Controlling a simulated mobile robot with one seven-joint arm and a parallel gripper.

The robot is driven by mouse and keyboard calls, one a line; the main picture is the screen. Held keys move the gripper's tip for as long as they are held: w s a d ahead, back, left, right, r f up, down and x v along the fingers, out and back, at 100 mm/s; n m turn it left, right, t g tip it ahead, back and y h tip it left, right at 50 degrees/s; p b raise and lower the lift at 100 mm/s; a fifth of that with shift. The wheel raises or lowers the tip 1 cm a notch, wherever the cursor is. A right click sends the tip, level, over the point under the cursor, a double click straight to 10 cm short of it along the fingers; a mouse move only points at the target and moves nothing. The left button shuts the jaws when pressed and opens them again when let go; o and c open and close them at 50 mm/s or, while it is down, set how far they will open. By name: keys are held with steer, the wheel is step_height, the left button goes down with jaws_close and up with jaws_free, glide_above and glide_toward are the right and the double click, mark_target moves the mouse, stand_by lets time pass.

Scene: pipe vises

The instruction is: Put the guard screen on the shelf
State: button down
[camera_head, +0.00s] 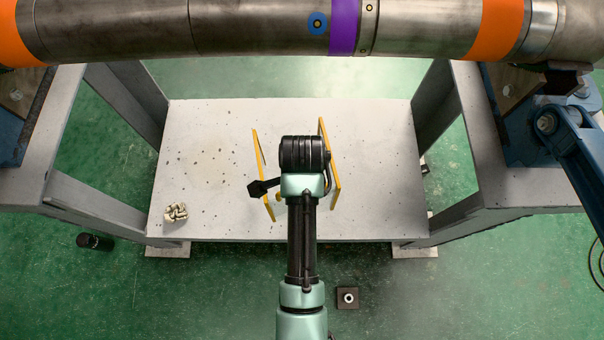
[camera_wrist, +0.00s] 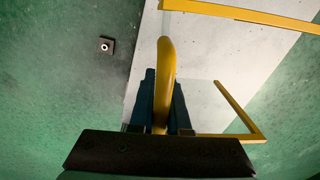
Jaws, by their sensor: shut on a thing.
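The guard screen has yellow edge bars (camera_head: 262,172) and a yellow handle. In the head view its bars show on both sides of my arm, over the grey shelf (camera_head: 210,150). The middle of the screen is hidden by my arm. In the wrist view my gripper (camera_wrist: 164,78) is shut on the yellow handle (camera_wrist: 164,55), with a dark finger on each side. Yellow bars of the guard screen (camera_wrist: 255,17) also show at the top and right there. I cannot tell whether the screen touches the shelf or hangs above it.
A thick pipe (camera_head: 250,28) with orange and purple bands crosses above the shelf's far side. Grey supports (camera_head: 100,205) stand at both sides. A small pale object (camera_head: 175,212) lies at the shelf's front left. A dark square block (camera_head: 347,298) lies on the green floor.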

step_height(320, 180, down, 9)
steer(key=s+m+b, duration=0.1)
steer(key=m+b, duration=0.1)
steer(key=b, duration=0.1)
stand_by(0.5)
steer(key=shift+s, duration=0.1)
steer(key=c, duration=1.3)
jaws_free()
steer(key=shift+s+f, duration=0.1)
steer(key=o, duration=0.4)
steer(key=r+p, duration=0.4)
steer(key=r, duration=0.8)
steer(key=shift+s+r+p, duration=0.15)
steer(key=shift+s+p, duration=0.05)
steer(key=shift+p, duration=0.15)
